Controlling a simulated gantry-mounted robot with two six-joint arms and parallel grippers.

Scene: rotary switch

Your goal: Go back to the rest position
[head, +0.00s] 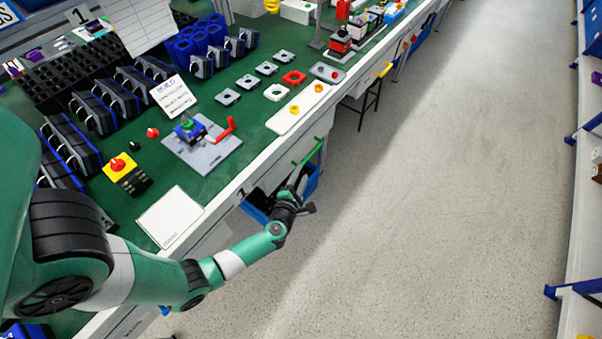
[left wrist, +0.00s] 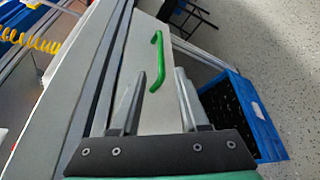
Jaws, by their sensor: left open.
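My left gripper (head: 300,186) hangs in front of the workbench's edge, below the tabletop, at the end of my green and white arm. In the left wrist view my left gripper (left wrist: 160,74) is open, with nothing between its two grey fingers. A green handle (head: 309,152) on a light front panel is beyond the fingers. In the left wrist view the green handle (left wrist: 158,62) shows ahead of the gap between the fingertips, and I cannot tell the exact distance. My right gripper is not in view.
The green workbench (head: 225,170) carries a grey fixture plate (head: 208,158) with a blue and green switch part and red lever, a white tray (head: 298,112), and several dark bins (head: 76,140). A blue crate (left wrist: 243,115) stands below the bench. The floor (head: 430,200) is clear.

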